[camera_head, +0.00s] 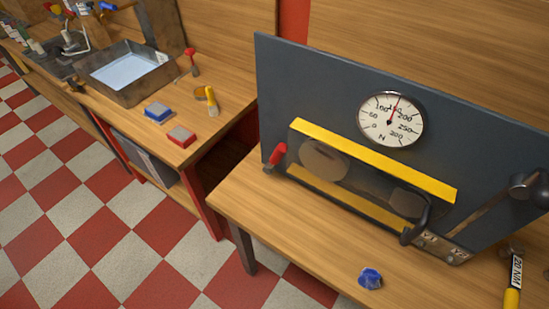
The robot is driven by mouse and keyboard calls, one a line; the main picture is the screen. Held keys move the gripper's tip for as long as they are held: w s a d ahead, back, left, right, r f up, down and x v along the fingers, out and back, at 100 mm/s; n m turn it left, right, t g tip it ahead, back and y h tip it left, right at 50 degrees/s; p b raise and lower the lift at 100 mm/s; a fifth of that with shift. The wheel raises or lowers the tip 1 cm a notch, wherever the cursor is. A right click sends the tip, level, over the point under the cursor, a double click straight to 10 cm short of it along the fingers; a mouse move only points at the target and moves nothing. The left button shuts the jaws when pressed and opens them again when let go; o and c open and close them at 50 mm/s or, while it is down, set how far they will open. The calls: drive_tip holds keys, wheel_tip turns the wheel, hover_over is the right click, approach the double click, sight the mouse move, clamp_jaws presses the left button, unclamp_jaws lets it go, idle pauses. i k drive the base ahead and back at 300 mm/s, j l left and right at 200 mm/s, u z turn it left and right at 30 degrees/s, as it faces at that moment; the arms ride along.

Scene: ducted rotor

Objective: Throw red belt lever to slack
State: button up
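The red belt lever (276,156) is at the left end of the belt housing, on the front of a dark grey panel (310,90). Its red grip points up and leans a little to the right. The housing has yellow bars (372,160) above and below a dark window, where a large round pulley (323,160) shows dimly. A round white dial (391,119) marked N sits above; its red needle points nearly straight up, near 150. My gripper is not in view.
A black curved handle (418,224) and a labelled plate (440,246) are at the housing's lower right. A dark round knob (530,190) stands out at the right edge. A blue crumpled cloth (370,279) and a yellow-handled tool (513,285) lie on the bench (300,240). The checkered floor is clear.

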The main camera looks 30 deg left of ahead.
sight(280, 151)
drive_tip(key=k+j+u, duration=0.15)
drive_tip(key=u, duration=0.25)
drive_tip(key=k+j+u, duration=0.1)
drive_tip(key=j+u, duration=0.25)
drive_tip(key=k+j+u, duration=0.1)
drive_tip(key=j+u, duration=0.3)
